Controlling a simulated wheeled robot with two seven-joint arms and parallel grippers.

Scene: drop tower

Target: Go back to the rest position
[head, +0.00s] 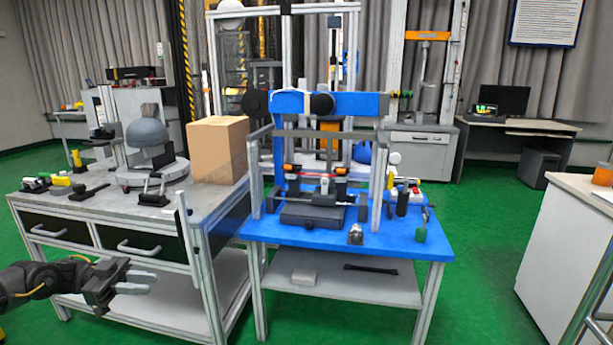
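My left gripper (146,282) is at the lower left, in front of the drawers of the grey workbench (215,193). Its two grey fingers point right and stand apart, with nothing between them. My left arm comes in from the left edge, below the bench top. My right gripper is not in view.
A blue table (405,240) in the middle bears the drop tower (262,175) and small tools. A cardboard box (215,150) and a grey dome (147,134) stand on the workbench. A white cabinet (565,255) is at the right. Green floor is clear between table and cabinet.

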